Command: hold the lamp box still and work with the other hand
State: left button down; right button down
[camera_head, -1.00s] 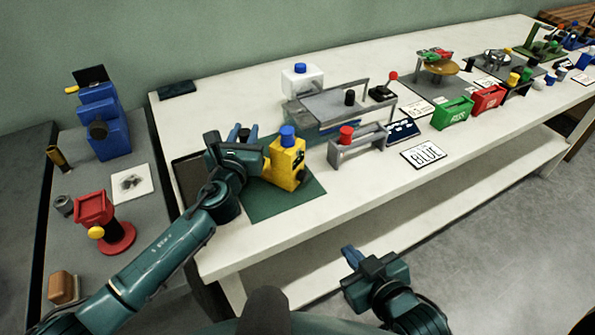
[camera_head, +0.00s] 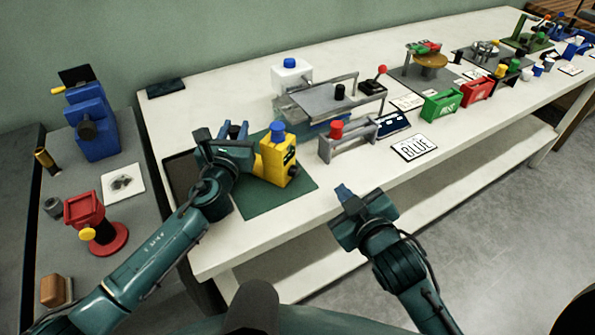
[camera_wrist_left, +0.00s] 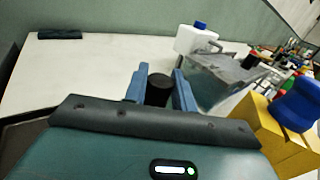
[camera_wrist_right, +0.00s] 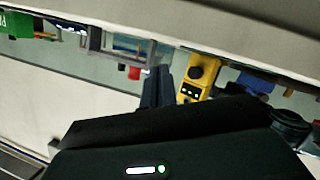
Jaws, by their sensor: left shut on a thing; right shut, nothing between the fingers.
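The lamp box looks to be the yellow box (camera_head: 270,163) with a blue cap (camera_head: 277,131), upright on a green mat (camera_head: 293,196). It also shows in the left wrist view (camera_wrist_left: 262,125) and in the right wrist view (camera_wrist_right: 197,84), where a dark knob and small round spots mark its face. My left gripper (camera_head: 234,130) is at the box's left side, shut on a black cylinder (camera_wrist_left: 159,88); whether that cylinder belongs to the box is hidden. My right gripper (camera_head: 345,193) is shut and empty, in front of the table edge, apart from the box.
A grey stand (camera_head: 330,100) and a white container (camera_head: 290,75) are behind. Green (camera_head: 441,104) and red (camera_head: 476,92) bins stand further right.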

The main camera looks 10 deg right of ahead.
aim_at(298, 172)
jog(key=shift+w+a, duration=0.7)
jog(key=shift+a, duration=0.25)
jog(key=shift+w+a, duration=0.7)
jog(key=shift+a, duration=0.2)
jog(key=shift+w+a, duration=0.7)
jog(key=shift+a, duration=0.25)
jog(key=shift+w+a, duration=0.1)
jog(key=shift+w+a, duration=0.15)
jog(key=shift+a, duration=0.05)
jog(key=shift+w+a, duration=0.15)
dwell(0.4)
pick_arm(q)
jog(key=shift+d, duration=0.1)
pick_arm(e)
jog(key=shift+w+a, duration=0.3)
jog(key=shift+a, duration=0.35)
dwell(0.6)
jog(key=shift+s+d+r, duration=0.1)
jog(key=shift+s+d, duration=0.5)
jog(key=shift+s, duration=0.2)
jog(key=shift+d, duration=0.1)
